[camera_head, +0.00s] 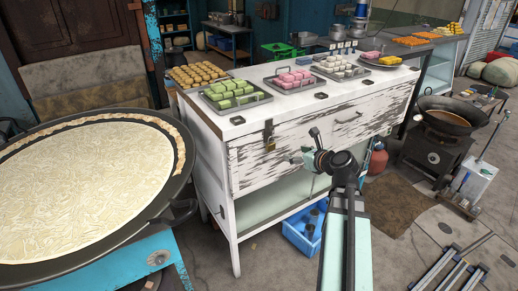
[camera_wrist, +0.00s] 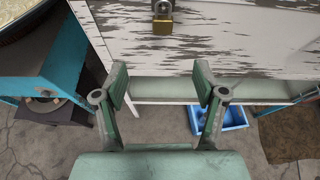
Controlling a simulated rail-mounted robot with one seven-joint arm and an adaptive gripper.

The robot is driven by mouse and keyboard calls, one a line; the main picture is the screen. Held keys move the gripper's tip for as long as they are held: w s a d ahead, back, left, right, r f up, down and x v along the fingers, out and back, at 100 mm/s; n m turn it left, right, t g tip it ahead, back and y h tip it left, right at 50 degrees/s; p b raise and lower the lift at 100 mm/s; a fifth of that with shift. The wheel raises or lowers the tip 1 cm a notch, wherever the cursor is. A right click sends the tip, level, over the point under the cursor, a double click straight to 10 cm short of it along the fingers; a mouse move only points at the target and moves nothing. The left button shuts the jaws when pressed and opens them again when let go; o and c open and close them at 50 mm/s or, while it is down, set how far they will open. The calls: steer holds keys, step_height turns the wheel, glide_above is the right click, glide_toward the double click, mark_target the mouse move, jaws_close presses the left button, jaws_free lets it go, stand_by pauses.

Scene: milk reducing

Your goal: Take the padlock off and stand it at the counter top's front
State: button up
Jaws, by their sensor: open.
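A small brass padlock (camera_head: 270,146) hangs from a dark hasp (camera_head: 267,130) on the front of the worn white counter (camera_head: 245,165), just below its top edge. In the wrist view the padlock (camera_wrist: 162,26) shows at the top centre, with its shackle up in the hasp. My gripper (camera_head: 302,155) is to the right of the padlock in the head view, in front of the counter. In the wrist view my gripper (camera_wrist: 161,85) has its fingers wide apart and empty, with the padlock beyond and above them. The counter top (camera_head: 232,125) has a bare strip along its front edge.
Trays of green (camera_head: 236,94), pink (camera_head: 290,79) and white sweets stand on the counter top. A big pan (camera_head: 160,205) is at the left. A blue crate (camera_head: 303,235) sits below the counter.

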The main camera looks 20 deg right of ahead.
steer(key=p, duration=0.3)
glide_toward(272, 147)
steer(key=shift+m, duration=0.4)
steer(key=x, duration=0.5)
steer(key=shift+a, duration=0.1)
steer(key=p+x, duration=0.1)
steer(key=x, duration=0.4)
steer(key=shift+d+r+p, duration=0.1)
steer(key=shift+d+p, duration=0.1)
steer(key=shift+p, duration=0.2)
steer(key=shift+w+a, duration=0.1)
steer(key=shift+w, duration=0.05)
steer(key=c, duration=1.3)
